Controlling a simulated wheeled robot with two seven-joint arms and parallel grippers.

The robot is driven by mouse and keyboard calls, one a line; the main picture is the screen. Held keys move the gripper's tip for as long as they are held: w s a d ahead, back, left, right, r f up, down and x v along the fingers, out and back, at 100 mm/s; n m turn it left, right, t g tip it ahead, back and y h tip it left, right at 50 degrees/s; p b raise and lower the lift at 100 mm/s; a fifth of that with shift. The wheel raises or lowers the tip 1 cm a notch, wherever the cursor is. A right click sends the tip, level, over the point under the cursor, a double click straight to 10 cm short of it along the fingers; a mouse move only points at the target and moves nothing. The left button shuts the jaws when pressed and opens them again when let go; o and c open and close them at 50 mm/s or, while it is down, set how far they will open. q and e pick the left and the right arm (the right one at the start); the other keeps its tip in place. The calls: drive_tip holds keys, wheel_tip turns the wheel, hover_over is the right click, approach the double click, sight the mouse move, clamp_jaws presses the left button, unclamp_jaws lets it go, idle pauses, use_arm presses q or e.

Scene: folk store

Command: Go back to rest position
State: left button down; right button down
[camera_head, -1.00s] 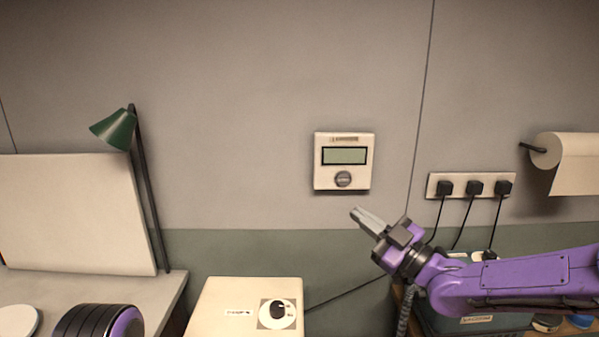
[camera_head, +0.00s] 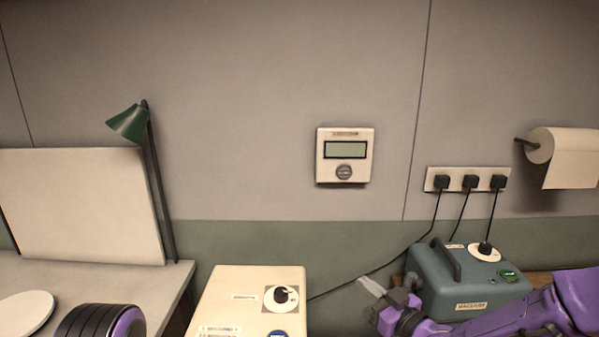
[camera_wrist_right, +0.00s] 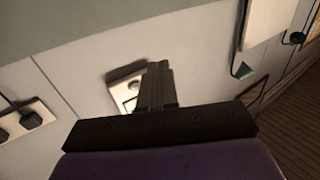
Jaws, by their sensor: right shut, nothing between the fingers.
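My right gripper (camera_head: 373,287) is low in the right half of the head view, on its purple arm. Its fingers are shut with nothing between them, pointing up and left, apart from the things around it. In the right wrist view the shut fingers (camera_wrist_right: 155,86) stand in front of part of the wall panel (camera_wrist_right: 124,88). My left arm shows only as a purple and black link at the bottom left of the head view; the left gripper is out of view.
A teal vacuum box (camera_head: 440,279) is just right of the right gripper. A cream box with a dial (camera_head: 240,290) stands to its left. A thermostat-like panel (camera_head: 344,170), a socket strip (camera_head: 453,180) and a paper roll (camera_head: 565,155) are on the wall. A green lamp (camera_head: 130,122) stands left.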

drive_tip(key=s+d+f+m+g+h, duration=0.2)
drive_tip(key=s+f+m, duration=0.15)
drive_tip(key=f, duration=0.45)
drive_tip(key=s+d+f+m+g+h, duration=0.1)
drive_tip(key=s+f+m+h, duration=0.1)
drive_tip(key=s+f, duration=0.45)
drive_tip(key=s+d+f+m+g+h, duration=0.2)
drive_tip(key=f, duration=0.7)
drive_tip(key=s+d+f+m+g+h, duration=0.1)
drive_tip(key=s+d+f+g+h, duration=0.1)
drive_tip(key=s, duration=0.5)
drive_tip(key=s+d+f+m+g+h+b, duration=0.1)
drive_tip(key=s+d+f, duration=0.3)
drive_tip(key=s, duration=0.4)
drive_tip(key=s+d+f+m+g+h, duration=0.2)
drive_tip(key=s+f, duration=0.3)
drive_tip(key=s, duration=0.3)
drive_tip(key=shift+s+d+m+g+h, duration=0.2)
drive_tip(key=shift+d+m+g+h, duration=0.2)
drive_tip(key=shift+d+m+g, duration=0.4)
